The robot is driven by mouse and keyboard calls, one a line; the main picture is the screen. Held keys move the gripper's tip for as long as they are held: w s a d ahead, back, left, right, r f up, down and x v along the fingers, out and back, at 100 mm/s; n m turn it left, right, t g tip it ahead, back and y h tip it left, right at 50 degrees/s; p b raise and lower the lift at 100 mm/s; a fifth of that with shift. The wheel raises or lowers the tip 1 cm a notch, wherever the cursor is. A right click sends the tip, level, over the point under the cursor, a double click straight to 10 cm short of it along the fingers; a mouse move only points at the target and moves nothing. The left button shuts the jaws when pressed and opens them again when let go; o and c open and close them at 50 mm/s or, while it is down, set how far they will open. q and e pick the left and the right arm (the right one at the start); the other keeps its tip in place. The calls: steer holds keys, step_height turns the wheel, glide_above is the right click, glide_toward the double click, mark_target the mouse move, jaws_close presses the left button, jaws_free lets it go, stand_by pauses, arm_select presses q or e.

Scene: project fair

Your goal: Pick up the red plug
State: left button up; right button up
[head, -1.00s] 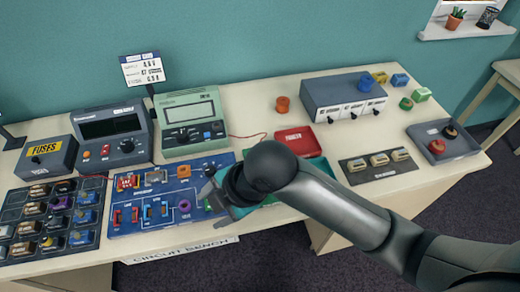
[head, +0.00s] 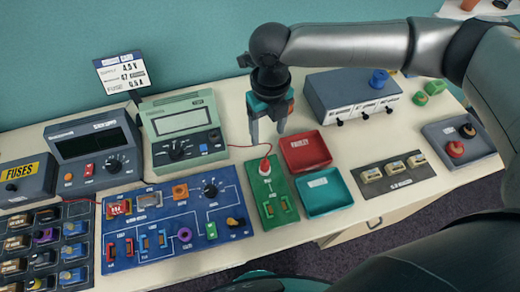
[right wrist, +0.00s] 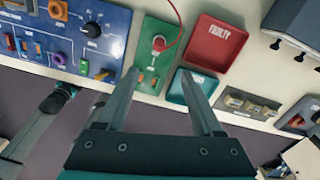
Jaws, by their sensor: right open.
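The red lead from the green meter ends at a plug (head: 265,168) on the green board (head: 251,184). My right gripper (head: 267,135) is open and empty, pointing down above the back of the green board. Its two fingers (right wrist: 158,75) are apart in the right wrist view, with the plug beyond them. My left gripper (right wrist: 58,98) seems to be the dark end with teal at the left of that view; its jaws are unclear.
A red tray (head: 322,163) marked FAULTY and a teal tray (head: 347,190) sit right of the green board. The blue circuit board (head: 150,262) lies left of it.

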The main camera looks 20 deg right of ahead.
step_height(320, 180, down, 4)
glide_above(265, 161)
steer(key=f, duration=0.3)
steer(key=s+f, duration=0.1)
steer(key=shift+d+f, duration=0.15)
steer(key=shift+f, duration=0.6)
steer(key=shift+w+f, duration=0.1)
steer(key=shift+f, duration=0.25)
steer(key=shift+w+f, duration=0.1)
steer(key=shift+f, duration=0.25)
steer(key=f, duration=0.3)
steer(key=shift+w+a, duration=0.2)
steer(key=shift+w, duration=0.1)
steer(key=shift+d+f, duration=0.1)
steer(key=shift+f, duration=0.5)
arm_select(q)
steer(key=s, duration=0.3)
steer(key=shift+s+f+g, duration=0.15)
steer(key=shift+g, duration=0.15)
